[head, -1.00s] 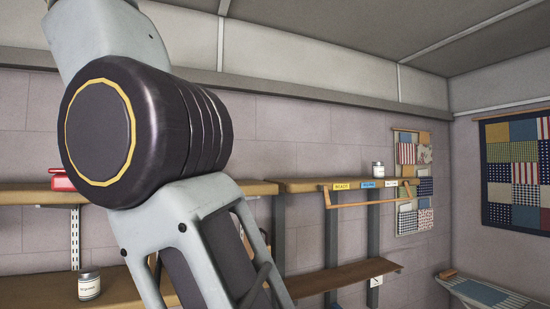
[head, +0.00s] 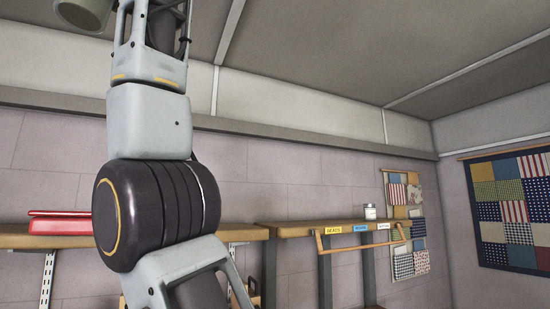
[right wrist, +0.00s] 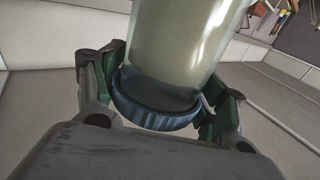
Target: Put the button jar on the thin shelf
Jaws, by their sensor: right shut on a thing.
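In the right wrist view my right gripper (right wrist: 160,106) is shut on the button jar (right wrist: 182,45), a see-through jar with a ribbed blue lid (right wrist: 155,116). The jar is tilted in this view, with its lid end towards my palm and the fingers on either side. Its far end is cut off and its contents look pale and blurred. In the head view a wooden wall shelf (head: 285,230) runs along the right part of the wall, with coloured labels on its front. I cannot tell whether it is the thin shelf. My left gripper is not in view.
A small white-labelled jar (head: 370,211) stands on the right shelf. A wooden rail (head: 352,247) hangs in front of it. A red box (head: 60,222) sits on the left shelf (head: 20,241). My arm hides part of the left shelf. Patchwork quilts (head: 512,205) hang at the right.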

